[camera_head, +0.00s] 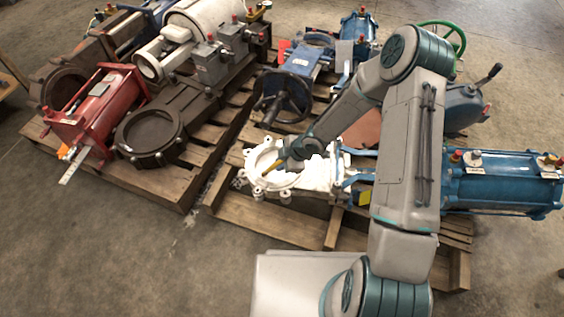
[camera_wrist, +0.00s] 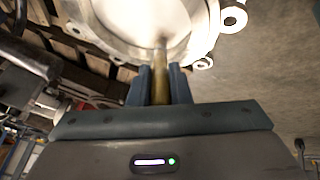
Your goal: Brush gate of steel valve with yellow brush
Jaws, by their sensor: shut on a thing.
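My gripper (camera_head: 290,161) is shut on the yellow brush (camera_head: 274,167) and holds it over the ring of a white steel valve (camera_head: 318,174) on the right pallet. In the wrist view the gripper fingers (camera_wrist: 160,88) grip the brush handle (camera_wrist: 160,80), which points up to the pale gate disc (camera_wrist: 135,28) inside the valve ring (camera_wrist: 88,22). The brush tip looks close to or on the gate. I cannot tell whether it touches. The valve body's right part is partly hidden behind my arm.
A blue cylinder actuator (camera_head: 505,183) lies right of my arm. A blue valve with a dark handwheel (camera_head: 283,98) sits behind the white valve. A dark brown valve ring (camera_head: 151,133) and a red actuator (camera_head: 100,112) lie on the left pallet (camera_head: 172,187). The concrete floor (camera_head: 120,255) in front is clear.

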